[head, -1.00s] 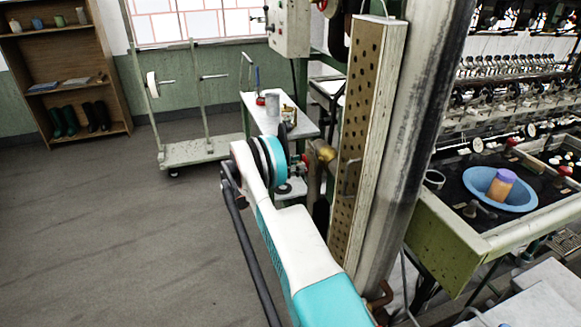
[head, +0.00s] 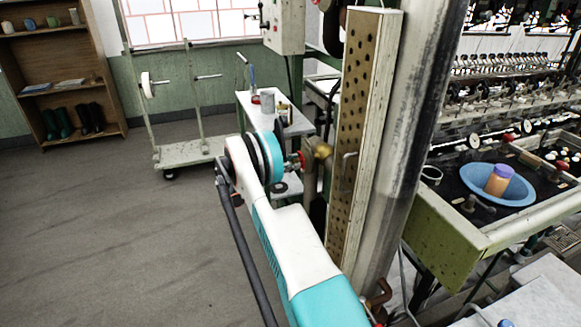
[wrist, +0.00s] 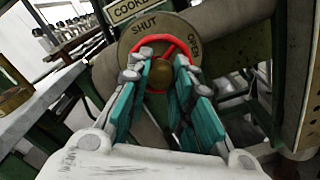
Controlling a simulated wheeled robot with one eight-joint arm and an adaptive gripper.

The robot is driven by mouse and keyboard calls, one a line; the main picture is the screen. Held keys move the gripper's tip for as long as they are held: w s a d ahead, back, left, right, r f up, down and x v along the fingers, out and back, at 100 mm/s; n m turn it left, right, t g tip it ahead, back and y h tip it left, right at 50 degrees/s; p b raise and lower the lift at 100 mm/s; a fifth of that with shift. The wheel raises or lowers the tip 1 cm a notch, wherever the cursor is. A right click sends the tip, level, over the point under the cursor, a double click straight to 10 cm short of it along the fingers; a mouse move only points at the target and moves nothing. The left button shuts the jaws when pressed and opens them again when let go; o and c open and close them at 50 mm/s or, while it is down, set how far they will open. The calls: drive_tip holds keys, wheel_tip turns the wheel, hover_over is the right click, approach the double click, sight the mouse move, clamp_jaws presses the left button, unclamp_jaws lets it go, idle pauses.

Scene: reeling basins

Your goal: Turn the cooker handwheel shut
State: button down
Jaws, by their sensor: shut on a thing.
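The red cooker handwheel (wrist: 166,39) is in the middle of the wrist view, in front of a round plate (wrist: 138,45) marked SHUT and OPEN. A sign reading COOKER (wrist: 130,8) is above the plate. My gripper (wrist: 163,62) has its teal-padded fingers on either side of the wheel, shut on its rim. The wheel's lower part is largely hidden by the fingers. In the head view my gripper (head: 294,161) is at the brass valve fitting (head: 321,150), and only a little red of the wheel shows there.
A perforated post (head: 358,130) and a thick grey pipe (head: 410,150) stand just right of my arm. The reeling bench with a blue basin (head: 520,192) is further right. A wheeled cart (head: 190,153) and a shelf (head: 60,75) stand behind. The floor at left is clear.

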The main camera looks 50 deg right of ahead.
drive_tip(key=m, duration=2.1)
drive_tip(key=shift+f, duration=0.1)
drive_tip(key=c, duration=1.5)
unclamp_jaws()
drive_tip(key=shift+a, duration=0.1)
